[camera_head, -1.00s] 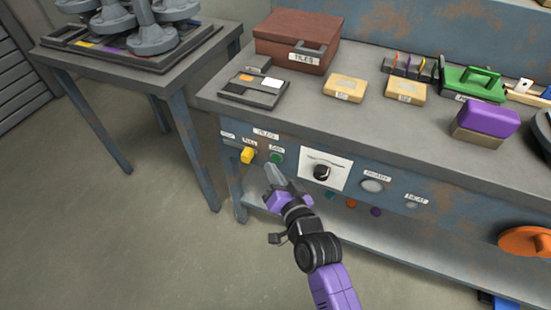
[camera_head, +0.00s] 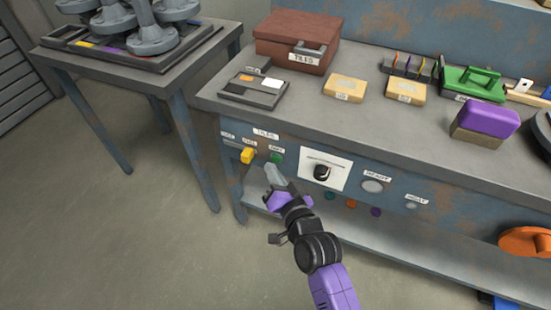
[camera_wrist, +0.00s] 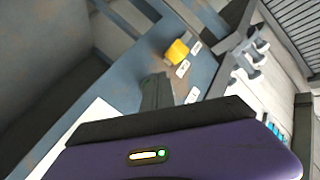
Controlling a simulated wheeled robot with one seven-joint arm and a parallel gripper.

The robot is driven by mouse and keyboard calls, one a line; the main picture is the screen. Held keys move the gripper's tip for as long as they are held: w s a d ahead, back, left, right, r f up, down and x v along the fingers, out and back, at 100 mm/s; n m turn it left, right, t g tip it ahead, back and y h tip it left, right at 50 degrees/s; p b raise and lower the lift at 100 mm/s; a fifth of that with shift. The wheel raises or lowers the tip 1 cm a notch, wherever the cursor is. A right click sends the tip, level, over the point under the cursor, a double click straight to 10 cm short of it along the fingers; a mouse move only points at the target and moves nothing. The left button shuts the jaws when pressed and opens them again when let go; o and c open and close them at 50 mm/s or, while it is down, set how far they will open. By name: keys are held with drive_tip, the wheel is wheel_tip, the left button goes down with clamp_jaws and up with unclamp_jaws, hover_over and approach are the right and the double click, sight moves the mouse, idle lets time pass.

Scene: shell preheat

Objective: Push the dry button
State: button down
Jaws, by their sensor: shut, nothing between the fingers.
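The green button (camera_head: 276,157) is on the blue front panel of the bench, under a small label too blurred to read surely. A yellow switch (camera_head: 247,155) is just left of it; it also shows in the wrist view (camera_wrist: 177,52). My gripper (camera_head: 269,168) is shut and empty, its fingertips just below and left of the green button in the head view. I cannot tell whether they touch the panel.
Right of the green button are a dial (camera_head: 321,173) on a white plate and a round grey button (camera_head: 372,186). Several small coloured round parts sit lower on the panel. A lower shelf (camera_head: 400,250) juts out beneath. Open floor (camera_head: 130,240) lies to the left.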

drive_tip(key=shift+w, duration=0.15)
idle(0.4)
drive_tip(key=shift+w+d+b, duration=0.15)
drive_tip(key=shift+w+b, duration=0.1)
drive_tip(key=shift+b, duration=0.15)
drive_tip(key=shift+w+d+b, duration=0.15)
drive_tip(key=shift+w+b, duration=0.2)
drive_tip(key=shift+w, duration=0.1)
idle(0.6)
drive_tip(key=shift+s+r, duration=0.1)
drive_tip(key=shift+s+a+p, duration=0.25)
drive_tip(key=shift+s+p, duration=0.5)
drive_tip(key=shift+p, duration=0.05)
